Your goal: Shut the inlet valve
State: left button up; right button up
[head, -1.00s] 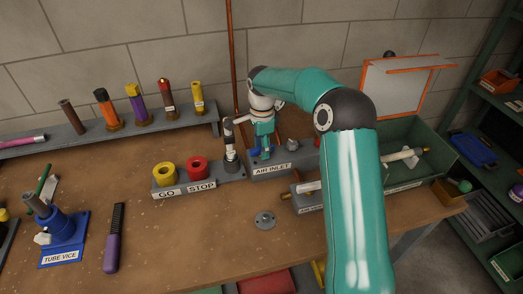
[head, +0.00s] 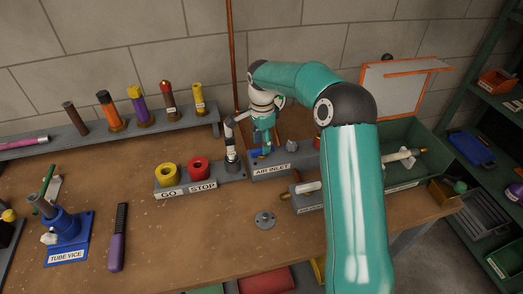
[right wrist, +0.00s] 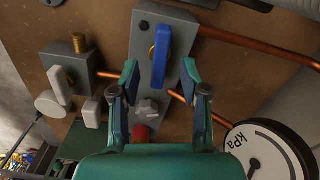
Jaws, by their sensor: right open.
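The inlet valve's blue lever (right wrist: 160,55) sits on a grey block (right wrist: 147,80) in the right wrist view and points along the block's length. In the head view the AIR INLET block (head: 272,170) stands at the back of the bench, and a bit of the blue lever (head: 254,154) shows beside my gripper. My right gripper (head: 263,139) is above this block. In the right wrist view its open fingers (right wrist: 159,77) are on either side of the block, with the lever between and beyond their tips; contact is not visible. My left gripper is in neither view.
A grey star-shaped knob (right wrist: 147,108) and a red part (right wrist: 140,132) are on the same block. Copper pipes (right wrist: 255,45) run off it, and a kPa gauge (right wrist: 262,150) is close by. Left in the head view is the GO/STOP block (head: 185,187).

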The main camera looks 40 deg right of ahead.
jog(key=shift+f, duration=0.2)
jog(key=shift+f+b, duration=1)
jog(key=shift+f, duration=0.2)
jog(key=shift+c, duration=0.2)
grip_shut()
jog(key=shift+m, duration=0.9)
jog(key=shift+o, duration=0.2)
grip_release()
